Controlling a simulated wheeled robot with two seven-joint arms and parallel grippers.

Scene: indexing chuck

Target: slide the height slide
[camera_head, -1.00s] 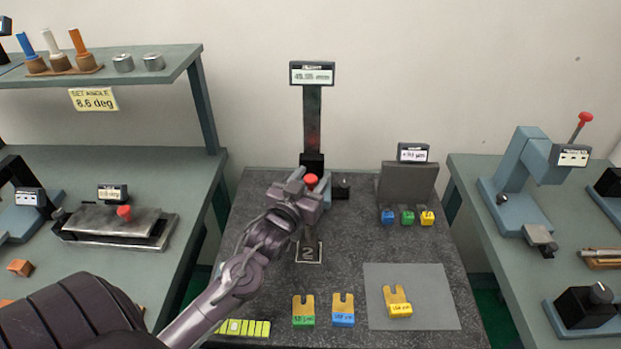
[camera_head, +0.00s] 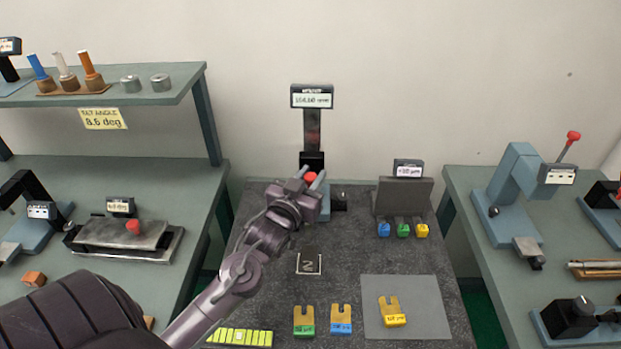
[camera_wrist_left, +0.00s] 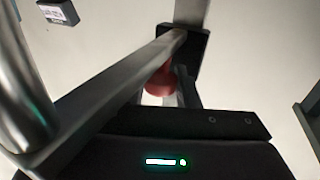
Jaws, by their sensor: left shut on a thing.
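The height gauge stands at the back middle of the dark stone plate, with a vertical column (camera_head: 312,130) and a display (camera_head: 312,97) on top. Its black slide (camera_head: 312,161) sits low on the column, with a red knob (camera_head: 310,177) in front. My left gripper (camera_head: 309,184) is shut on the red knob, which also shows between the fingers in the left wrist view (camera_wrist_left: 160,82). The fingers hide part of the slide and the gauge's base. A dark block marked 2 (camera_head: 309,263) lies on the plate in front. My right gripper is not in view.
Forked yellow pieces with green (camera_head: 304,322) and blue (camera_head: 341,320) labels lie at the front; another (camera_head: 391,312) lies on a grey mat (camera_head: 430,290). A grey upright block (camera_head: 404,197) with small coloured pieces stands right of the gauge. Benches flank the plate.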

